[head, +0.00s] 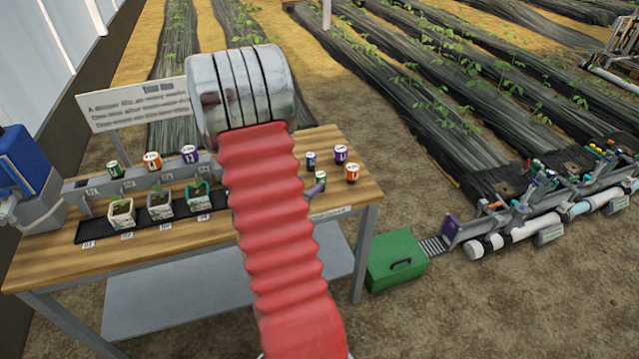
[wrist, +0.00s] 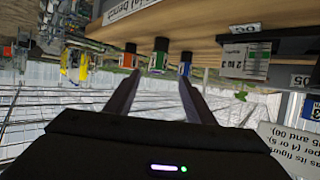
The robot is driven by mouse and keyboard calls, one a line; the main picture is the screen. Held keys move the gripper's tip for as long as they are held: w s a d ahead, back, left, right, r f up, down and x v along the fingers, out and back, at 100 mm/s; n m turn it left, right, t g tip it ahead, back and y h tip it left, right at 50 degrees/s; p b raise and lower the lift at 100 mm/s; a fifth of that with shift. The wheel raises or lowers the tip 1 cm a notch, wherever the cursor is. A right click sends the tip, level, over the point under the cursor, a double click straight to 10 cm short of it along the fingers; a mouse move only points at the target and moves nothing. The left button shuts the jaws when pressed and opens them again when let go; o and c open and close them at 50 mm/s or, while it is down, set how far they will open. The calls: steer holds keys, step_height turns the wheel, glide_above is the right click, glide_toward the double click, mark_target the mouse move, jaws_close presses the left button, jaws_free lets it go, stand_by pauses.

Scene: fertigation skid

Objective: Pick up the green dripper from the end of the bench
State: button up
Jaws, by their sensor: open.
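The green dripper (head: 320,177), a small can with a white band, stands on the right end of the wooden bench (head: 350,196). Blue (head: 311,159), purple (head: 340,154) and orange (head: 352,173) drippers stand close around it. In the wrist view, which is upside down, the green dripper (wrist: 159,56) shows between and beyond the fingertips, with the orange one (wrist: 129,56) to its left and the blue one (wrist: 185,63) to its right. My gripper (wrist: 160,80) is open and empty. My arm hides most of it in the head view.
A grey rack (head: 78,190) holds green, orange and purple drippers at the bench's left. Potted seedlings stand in a black tray (head: 95,235). A sign (head: 135,105) stands behind. A green box (head: 393,262) and a pipe manifold (head: 540,220) are on the ground to the right.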

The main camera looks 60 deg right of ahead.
mark_target(317, 178)
steer(key=x, duration=0.8)
steer(key=shift+d+f, duration=0.2)
steer(key=shift+d, duration=0.1)
steer(key=shift+s+d+f, duration=0.1)
steer(key=shift+d+f, duration=0.4)
steer(key=shift+x, duration=1.9)
steer(key=shift+s+f, duration=0.1)
steer(key=shift+f, duration=0.1)
steer(key=c, duration=1.1)
steer(key=shift+r, duration=0.1)
